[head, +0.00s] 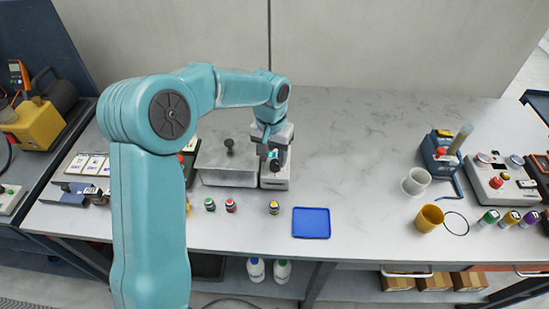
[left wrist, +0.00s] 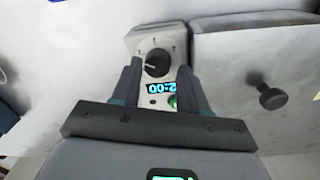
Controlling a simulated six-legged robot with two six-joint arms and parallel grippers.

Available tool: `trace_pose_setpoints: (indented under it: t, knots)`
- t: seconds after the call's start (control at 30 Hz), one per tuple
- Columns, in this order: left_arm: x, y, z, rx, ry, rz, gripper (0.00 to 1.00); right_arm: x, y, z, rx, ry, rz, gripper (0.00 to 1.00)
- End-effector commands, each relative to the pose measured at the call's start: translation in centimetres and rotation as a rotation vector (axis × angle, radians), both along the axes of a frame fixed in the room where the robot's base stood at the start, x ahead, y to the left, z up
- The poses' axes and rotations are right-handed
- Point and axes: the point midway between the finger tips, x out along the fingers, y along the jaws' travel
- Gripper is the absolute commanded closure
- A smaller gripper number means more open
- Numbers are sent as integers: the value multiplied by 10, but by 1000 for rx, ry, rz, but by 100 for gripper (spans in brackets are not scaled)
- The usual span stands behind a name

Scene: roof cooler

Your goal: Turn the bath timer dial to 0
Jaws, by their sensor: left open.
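The bath timer dial (left wrist: 157,63) is a round black knob on a light control panel, with a pale pointer line and tick marks around it. Below it in the left wrist view a lit blue display (left wrist: 166,88) shows 2:00, upside down. My left gripper (left wrist: 159,68) is open, with one finger on each side of the dial in that picture; I cannot tell whether either touches it. In the head view my left gripper (head: 268,152) is over the bath's control unit (head: 276,181) and partly hides the dial. My right gripper is not in view.
The bath's metal box (head: 228,176) with a black-knobbed lid adjoins the control unit on the left. Small capped vials (head: 231,205) and a blue tray (head: 311,223) lie in front. Cups (head: 416,181) and other devices (head: 503,183) stand at the right.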

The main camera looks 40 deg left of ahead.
Motion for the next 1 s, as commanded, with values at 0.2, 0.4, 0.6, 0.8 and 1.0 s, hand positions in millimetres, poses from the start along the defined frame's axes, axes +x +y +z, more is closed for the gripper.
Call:
trace_pose_setpoints:
  t: [0.2,0.4,0.6,0.8,1.0]
  knots:
    - [2,-1,-18,0,-1,-1,57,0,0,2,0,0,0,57]
    - [4,-1,-19,0,-2,-1,57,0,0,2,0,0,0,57]
    - [3,-1,-19,0,-1,-1,98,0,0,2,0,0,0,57]
    - [3,-1,-19,0,-2,4,97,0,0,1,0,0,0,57]
    - [4,-1,-20,1,-2,57,98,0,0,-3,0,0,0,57]
